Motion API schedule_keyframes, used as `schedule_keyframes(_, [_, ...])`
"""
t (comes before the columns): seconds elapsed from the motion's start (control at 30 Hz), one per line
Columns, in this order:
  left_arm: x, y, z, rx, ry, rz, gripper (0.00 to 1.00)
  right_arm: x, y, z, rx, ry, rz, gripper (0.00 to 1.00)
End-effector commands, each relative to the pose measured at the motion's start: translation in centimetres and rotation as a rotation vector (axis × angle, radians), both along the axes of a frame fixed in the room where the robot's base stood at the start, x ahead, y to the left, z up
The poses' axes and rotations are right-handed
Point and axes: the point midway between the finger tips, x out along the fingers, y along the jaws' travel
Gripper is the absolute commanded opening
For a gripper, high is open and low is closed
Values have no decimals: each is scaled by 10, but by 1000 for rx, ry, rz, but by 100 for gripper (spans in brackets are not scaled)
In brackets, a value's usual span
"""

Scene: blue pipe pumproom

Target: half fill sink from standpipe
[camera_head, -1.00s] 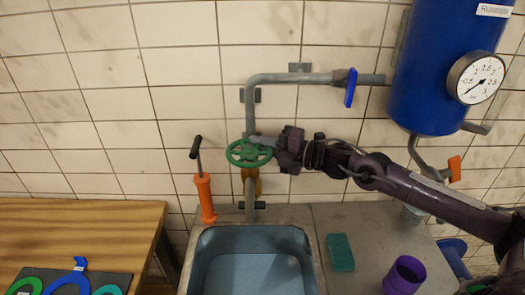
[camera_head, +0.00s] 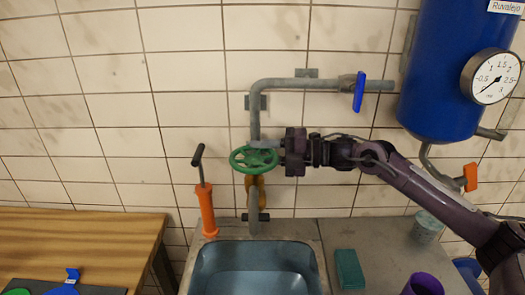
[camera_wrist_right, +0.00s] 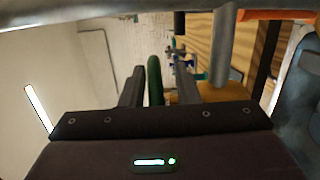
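The grey standpipe (camera_head: 254,115) runs down the tiled wall to a spout above the sink. A green handwheel (camera_head: 252,160) sits on it. My right gripper (camera_head: 264,145) is at the wheel's right side. In the right wrist view, the green wheel rim (camera_wrist_right: 154,80) stands between my two fingers (camera_wrist_right: 158,85), with gaps visible on both sides. The grey-blue sink (camera_head: 203,262) is below, cut off by the lower edge; I cannot tell its water level. A blue lever (camera_head: 360,92) hangs across the upper pipe branch. My left gripper is out of view.
An orange hand pump (camera_head: 207,210) stands left of the standpipe. A teal block (camera_head: 349,269) and a purple cup (camera_head: 424,285) are on the counter (camera_head: 385,250). A blue tank (camera_head: 440,75) with a gauge (camera_head: 490,77) hangs at right. A wooden table (camera_head: 80,235) is at left.

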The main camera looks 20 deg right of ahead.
Motion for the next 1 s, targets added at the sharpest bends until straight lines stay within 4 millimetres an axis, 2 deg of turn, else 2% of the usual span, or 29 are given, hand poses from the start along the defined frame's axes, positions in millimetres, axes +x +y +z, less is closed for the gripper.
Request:
schedule_keyframes(0.37, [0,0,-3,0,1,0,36,-1,-4,2,1,-8,-2,35])
schedule_keyframes(0.7, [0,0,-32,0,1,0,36,-31,-47,-2,-4,-2,-2,35])
schedule_keyframes(1.0, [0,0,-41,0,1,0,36,-42,-64,4,0,-4,-1,35])
